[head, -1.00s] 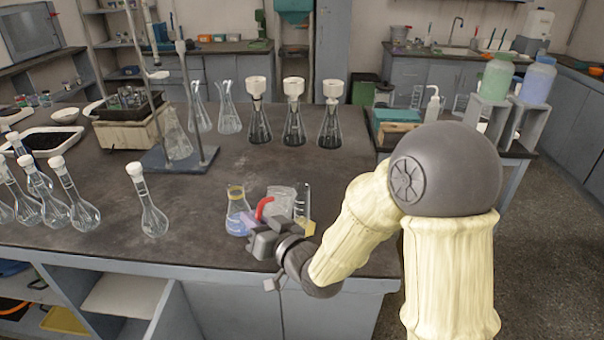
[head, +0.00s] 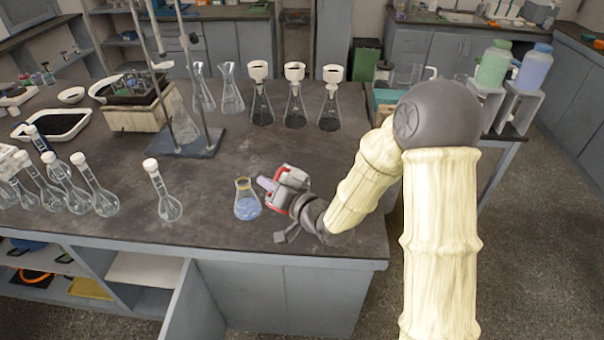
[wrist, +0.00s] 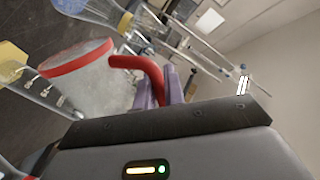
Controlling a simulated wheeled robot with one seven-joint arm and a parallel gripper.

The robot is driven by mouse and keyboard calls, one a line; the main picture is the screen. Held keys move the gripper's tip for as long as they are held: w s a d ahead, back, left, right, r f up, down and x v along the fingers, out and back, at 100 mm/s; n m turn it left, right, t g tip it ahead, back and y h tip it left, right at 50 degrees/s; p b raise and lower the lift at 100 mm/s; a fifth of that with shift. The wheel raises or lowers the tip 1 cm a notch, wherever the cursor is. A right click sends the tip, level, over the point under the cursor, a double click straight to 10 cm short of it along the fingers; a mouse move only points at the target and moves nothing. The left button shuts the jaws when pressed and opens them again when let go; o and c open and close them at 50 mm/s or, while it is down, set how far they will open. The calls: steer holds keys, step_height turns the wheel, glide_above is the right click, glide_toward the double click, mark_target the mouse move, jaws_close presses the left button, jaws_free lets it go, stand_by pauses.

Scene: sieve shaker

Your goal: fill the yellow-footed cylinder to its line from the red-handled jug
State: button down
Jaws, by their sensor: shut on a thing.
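The red-handled jug (head: 294,176), clear with a red band, is at my gripper (head: 268,184) above the front part of the bench. In the wrist view the purple fingers of my gripper (wrist: 157,90) are closed around the red handle of the jug (wrist: 75,85). The liquid level inside the jug is not clear. The yellow-footed cylinder (wrist: 45,97) lies beyond the jug at the left of the wrist view, apart from the fingers, with white marks on clear walls. It is hidden behind my gripper and the jug in the head view.
A conical flask with blue liquid (head: 247,205) stands just left of my gripper. Several white-capped volumetric flasks (head: 168,205) stand further left. Filter flasks (head: 296,105) and a stand base (head: 180,150) are behind. Bare bench lies between them.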

steer(key=shift+s+a+r, duration=0.15)
steer(key=shift+s+r, duration=0.05)
steer(key=shift+r, duration=0.05)
steer(key=shift+w+p, duration=0.2)
steer(key=shift+p, duration=0.1)
steer(key=shift+s+r, duration=0.1)
steer(key=shift+r, duration=0.05)
steer(key=shift+d, duration=0.2)
steer(key=shift+a+r+p, duration=0.1)
steer(key=shift+p, duration=0.3)
steer(key=shift+m, duration=0.3)
steer(key=shift+w+r+m+g+p, duration=0.3)
steer(key=shift+r+p, duration=0.15)
steer(key=shift+p, duration=0.6)
steer(key=shift+w+d+m+p, duration=0.35)
steer(key=shift+m+p, duration=0.15)
steer(key=shift+p, duration=0.35)
stand_by(2.7)
steer(key=shift+s+a, duration=0.1)
